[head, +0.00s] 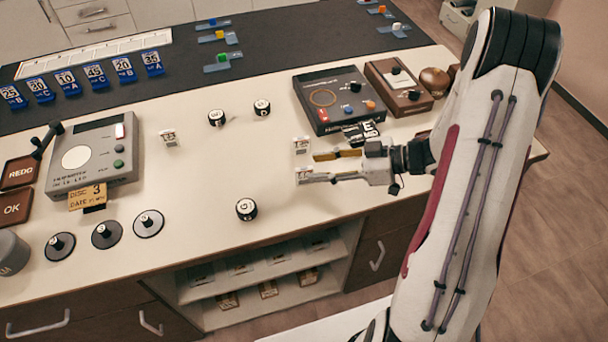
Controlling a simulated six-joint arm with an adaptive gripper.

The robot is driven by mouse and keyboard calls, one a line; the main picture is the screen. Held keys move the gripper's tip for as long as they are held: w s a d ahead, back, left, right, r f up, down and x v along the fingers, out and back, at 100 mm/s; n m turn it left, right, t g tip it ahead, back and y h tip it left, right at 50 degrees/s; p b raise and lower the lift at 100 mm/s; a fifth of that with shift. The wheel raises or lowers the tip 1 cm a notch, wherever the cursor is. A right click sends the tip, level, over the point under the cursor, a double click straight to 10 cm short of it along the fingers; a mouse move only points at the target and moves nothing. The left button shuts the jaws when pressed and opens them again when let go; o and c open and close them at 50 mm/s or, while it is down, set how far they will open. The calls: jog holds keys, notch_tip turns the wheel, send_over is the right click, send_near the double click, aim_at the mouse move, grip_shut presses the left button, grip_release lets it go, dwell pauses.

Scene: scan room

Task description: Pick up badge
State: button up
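My gripper (312,165) is over the right part of the cream counter, pointing left. Its two fingers are apart, with no object visible between them. Two small white marked pieces (301,145) show at the fingertips; I cannot tell whether they are parts of the fingers or separate objects. No single thing is clearly the badge. A black tag with white characters (361,132) lies just behind the gripper, beside the dark console. Blue numbered cards (68,82) stand in a row on the dark mat at the back left, far from the gripper.
A dark console (339,97) and a brown box (398,87) stand behind the gripper. Black-and-white round pieces (246,209) and a small white marked block (169,137) are on the counter (200,190). A grey device (93,150) stands left. The counter's middle is mostly clear.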

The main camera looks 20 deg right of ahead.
aim_at(304, 176)
jog(key=shift+x, duration=1.3)
jog(key=shift+d, duration=0.1)
jog(key=shift+c, duration=0.4)
grip_shut()
